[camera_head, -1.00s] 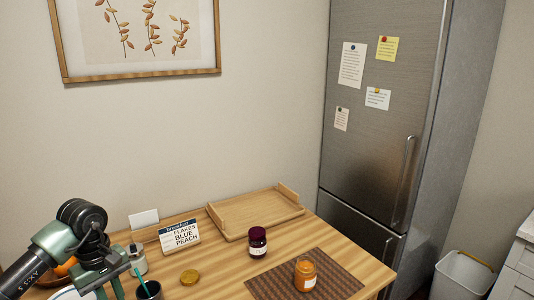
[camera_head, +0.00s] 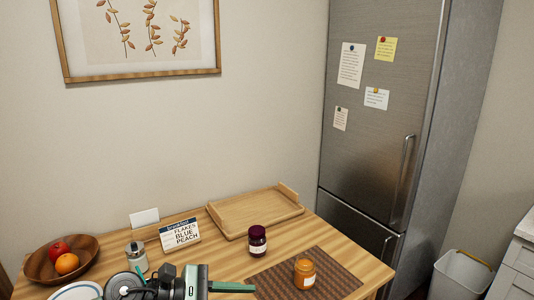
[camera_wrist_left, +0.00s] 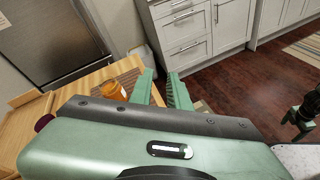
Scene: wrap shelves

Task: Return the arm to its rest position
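My left gripper (camera_head: 250,288) is low over the front of the wooden table (camera_head: 225,268) in the head view, its green fingers seen edge-on pointing right. In the left wrist view the fingers of the left gripper (camera_wrist_left: 162,78) stand apart with nothing between them, so it is open and empty. The orange jar (camera_head: 305,273) is on the brown woven mat (camera_head: 335,278), to the right of the fingers and apart from them.
A dark purple jar (camera_head: 257,241) stands behind the mat. A wooden tray (camera_head: 235,221), a breakfast sign (camera_head: 180,234), a glass dispenser (camera_head: 136,258) and a fruit bowl (camera_head: 40,266) are on the table. The fridge (camera_head: 370,130) stands right, with a bin (camera_head: 460,277) beside it.

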